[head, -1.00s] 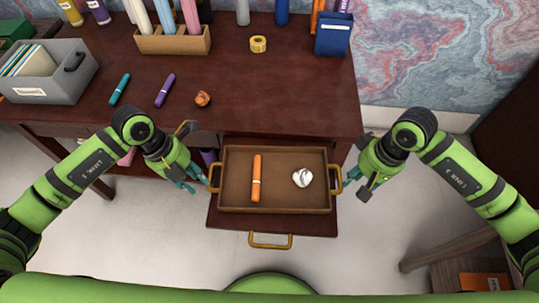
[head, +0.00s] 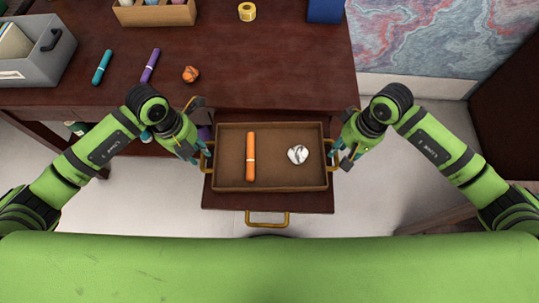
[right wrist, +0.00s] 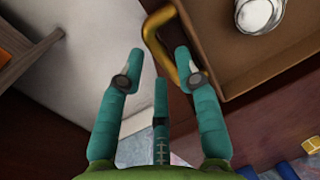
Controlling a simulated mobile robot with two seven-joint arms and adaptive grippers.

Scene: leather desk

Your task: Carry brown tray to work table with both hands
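The brown tray (head: 275,178) sits on a pulled-out drawer (head: 300,201) at the desk's front. An orange marker (head: 251,156) and a crumpled white ball (head: 298,154) lie in it. My left gripper (head: 198,156) is at the tray's left gold handle, its teal fingers apart. My right gripper (head: 341,159) is at the right handle (head: 333,160). In the right wrist view, the right gripper (right wrist: 158,65) is open, and the gold handle (right wrist: 155,38) lies between its fingers, close to the right one. The tray (right wrist: 220,60) also shows there.
The dark wooden desk (head: 250,70) holds a grey file box (head: 45,60), teal (head: 102,67) and purple (head: 150,65) markers, an orange crumpled ball (head: 191,74) and yellow tape (head: 247,11). The drawer has a gold pull (head: 268,222) in front. Pale floor lies on both sides.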

